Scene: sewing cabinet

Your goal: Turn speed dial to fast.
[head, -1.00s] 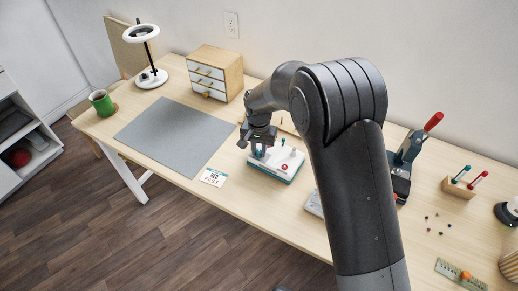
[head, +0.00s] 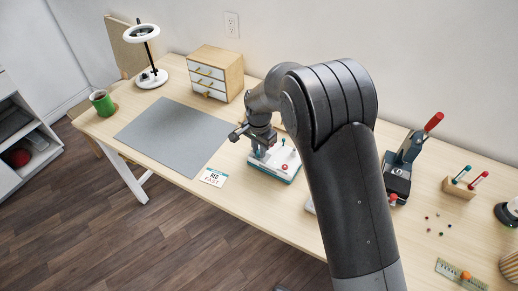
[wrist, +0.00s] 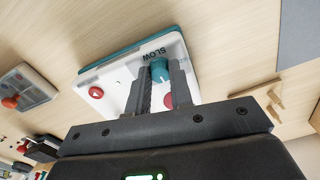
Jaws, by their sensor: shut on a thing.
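The white control box with a teal base (head: 276,172) sits on the desk, and its top face (wrist: 122,92) shows in the wrist view. The teal speed dial (wrist: 160,69) stands at one end of the box beside the printed word SLOW. My gripper (wrist: 162,80) is shut on the dial, with one finger on each side of it. In the head view my gripper (head: 259,151) is over the box's left end and hides most of the dial. Any FAST mark on the box is not readable. A card (head: 213,177) reading RED and FAST lies left of the box.
A grey mat (head: 175,135) lies to the left, with a drawer cabinet (head: 214,73) behind it. A red-handled press (head: 400,170) is right of my arm.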

